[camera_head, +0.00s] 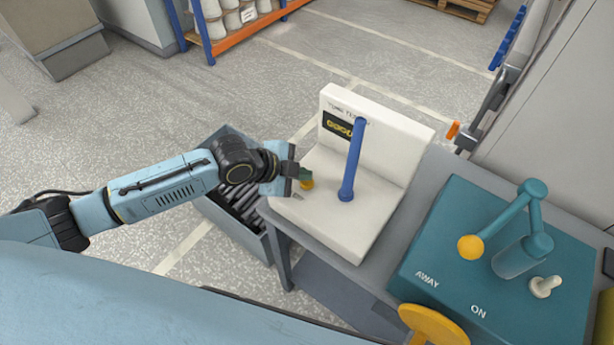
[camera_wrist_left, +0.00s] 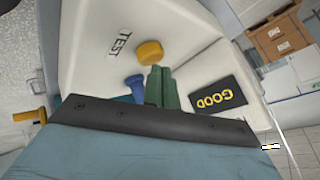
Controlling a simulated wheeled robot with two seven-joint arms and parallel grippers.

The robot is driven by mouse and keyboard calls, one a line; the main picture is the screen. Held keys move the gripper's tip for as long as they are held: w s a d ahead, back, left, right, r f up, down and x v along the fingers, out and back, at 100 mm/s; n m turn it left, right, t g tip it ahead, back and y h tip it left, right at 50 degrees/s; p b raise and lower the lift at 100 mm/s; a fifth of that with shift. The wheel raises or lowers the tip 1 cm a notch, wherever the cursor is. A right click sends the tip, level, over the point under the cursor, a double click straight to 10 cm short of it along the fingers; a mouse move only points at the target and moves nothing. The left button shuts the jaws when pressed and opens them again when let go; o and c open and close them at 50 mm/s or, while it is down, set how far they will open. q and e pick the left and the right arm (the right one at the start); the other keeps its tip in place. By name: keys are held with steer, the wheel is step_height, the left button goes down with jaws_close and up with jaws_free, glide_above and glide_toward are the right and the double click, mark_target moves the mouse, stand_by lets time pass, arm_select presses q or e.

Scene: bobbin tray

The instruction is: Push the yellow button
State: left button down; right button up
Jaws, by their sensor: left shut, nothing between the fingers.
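The yellow button (camera_head: 307,184) sits on the base of a white tester (camera_head: 338,221) with a blue upright post (camera_head: 352,165). In the left wrist view the round yellow button (camera_wrist_left: 150,52) shows near a "TEST" label, just beyond the fingertips. My left gripper (camera_head: 302,174) is shut and empty, its green fingers right beside the button in the head view. In the wrist view the gripper fingers (camera_wrist_left: 160,88) point toward the button; I cannot tell whether they touch it. My right gripper is not in view.
A teal box (camera_head: 450,245) marked "AWAY" and "ON", with a jointed lever and a yellow ball, stands to the right. A grey bin (camera_head: 267,246) with dark rods is below the tester's left side. A display (camera_wrist_left: 218,96) reads "GOOD".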

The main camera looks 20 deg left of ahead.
mark_target(302, 183)
arm_select(q)
steer(key=shift+r, duration=0.45)
steer(key=shift+r+p, duration=0.1)
steer(key=shift+p, duration=0.2)
step_height(302, 183, up, 5)
steer(key=p, duration=0.5)
stand_by(0.4)
